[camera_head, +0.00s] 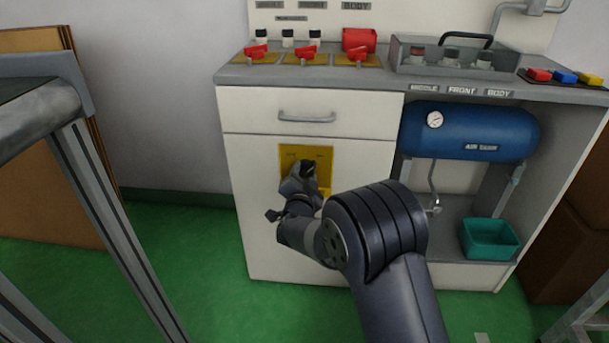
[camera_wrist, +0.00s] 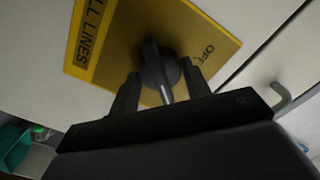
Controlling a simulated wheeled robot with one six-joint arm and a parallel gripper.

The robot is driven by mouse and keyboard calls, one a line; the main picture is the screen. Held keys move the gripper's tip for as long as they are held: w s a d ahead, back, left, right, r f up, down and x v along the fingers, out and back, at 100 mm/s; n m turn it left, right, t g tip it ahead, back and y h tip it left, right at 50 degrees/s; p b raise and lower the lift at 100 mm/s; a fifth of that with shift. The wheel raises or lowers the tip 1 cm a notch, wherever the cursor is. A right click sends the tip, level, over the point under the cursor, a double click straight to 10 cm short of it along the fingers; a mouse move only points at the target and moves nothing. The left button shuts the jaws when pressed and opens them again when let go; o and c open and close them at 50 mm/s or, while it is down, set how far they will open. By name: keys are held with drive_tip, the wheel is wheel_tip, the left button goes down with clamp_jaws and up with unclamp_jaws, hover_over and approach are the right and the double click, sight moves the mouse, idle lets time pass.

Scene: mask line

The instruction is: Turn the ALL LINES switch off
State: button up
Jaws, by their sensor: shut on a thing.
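The ALL LINES switch is a black rotary knob (camera_wrist: 152,62) on a yellow plate (camera_wrist: 195,30) with "ALL LINES" and "OFF" lettering. A pale pointer line shows on the knob. In the head view the plate (camera_head: 320,154) is on the white cabinet front below the drawer, and my gripper (camera_head: 305,176) covers part of it. In the wrist view my gripper (camera_wrist: 163,86) has one finger on each side of the knob and is shut on it. The lettering opposite OFF is not readable.
The white cabinet has a drawer handle (camera_head: 307,117) above the plate. Red valve levers (camera_head: 305,52) stand on its top. A blue air tank (camera_head: 470,131) and a teal bin (camera_head: 490,239) are to the right.

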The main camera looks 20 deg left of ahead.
drive_tip(key=n+p, duration=0.3)
drive_tip(key=n, duration=0.1)
drive_tip(key=shift+r+n, duration=0.1)
drive_tip(key=shift+n, duration=0.2)
drive_tip(key=n+p, duration=0.2)
drive_tip(key=n, duration=0.2)
drive_tip(key=n+p, duration=0.2)
drive_tip(key=n, duration=0.3)
drive_tip(key=shift+n+p, duration=0.85)
drive_tip(key=shift+n, duration=1.05)
drive_tip(key=o, duration=1)
